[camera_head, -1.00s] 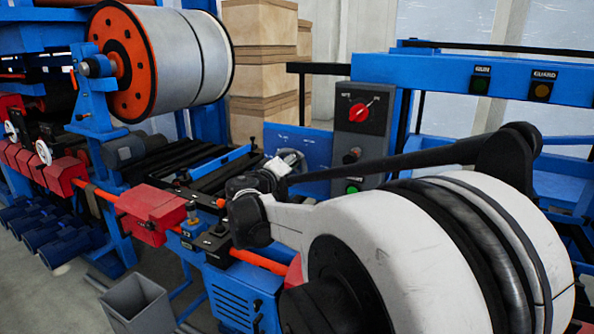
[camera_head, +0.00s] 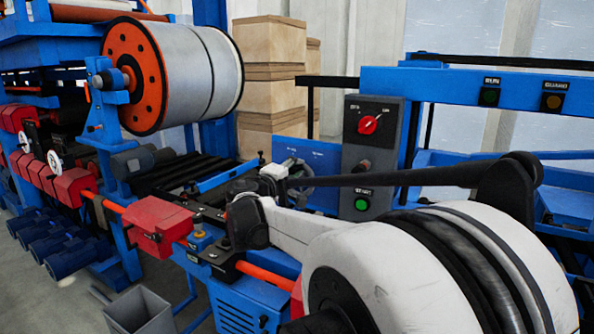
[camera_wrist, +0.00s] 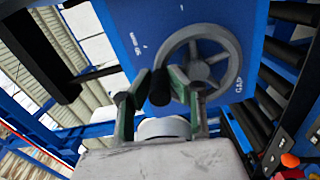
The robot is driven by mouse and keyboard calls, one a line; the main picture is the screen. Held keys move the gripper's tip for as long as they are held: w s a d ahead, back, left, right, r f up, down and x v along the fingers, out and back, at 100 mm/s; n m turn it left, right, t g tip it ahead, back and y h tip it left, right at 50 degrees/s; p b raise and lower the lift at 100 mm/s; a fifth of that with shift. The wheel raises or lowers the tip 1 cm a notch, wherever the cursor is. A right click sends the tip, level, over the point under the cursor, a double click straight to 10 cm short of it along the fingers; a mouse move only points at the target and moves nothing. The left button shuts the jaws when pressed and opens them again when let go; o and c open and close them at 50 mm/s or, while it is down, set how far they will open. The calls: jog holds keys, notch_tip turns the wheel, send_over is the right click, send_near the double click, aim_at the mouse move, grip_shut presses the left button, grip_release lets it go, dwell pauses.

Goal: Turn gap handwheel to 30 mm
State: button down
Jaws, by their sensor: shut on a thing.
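The gap handwheel (camera_wrist: 202,60) is a grey spoked wheel on a blue panel (camera_wrist: 130,22), with the word GAP beside its rim. White lettering on the panel seems to include "mm"; the figure is too blurred to be sure of. My gripper (camera_wrist: 160,92) is at the wheel's rim, its fingers closed around a dark handle knob (camera_wrist: 160,86). In the head view the wheel (camera_head: 302,172) is partly hidden behind my gripper (camera_head: 282,172) and arm. The panel (camera_head: 318,150) shows behind them.
A grey control box (camera_head: 372,140) with a red selector and green button stands right of the panel. Dark rollers (camera_head: 180,172) lie left of it. A large drum (camera_head: 190,75) and stacked boxes (camera_head: 270,75) are behind. A grey bin (camera_head: 140,312) stands front left.

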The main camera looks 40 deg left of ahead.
jog(key=shift+a, duration=0.1)
jog(key=c, duration=1.6)
grip_release()
jog(key=s, duration=0.4)
jog(key=s+d, duration=0.1)
jog(key=s, duration=0.3)
jog(key=s+d, duration=0.1)
jog(key=s, duration=0.3)
jog(key=shift+d, duration=0.15)
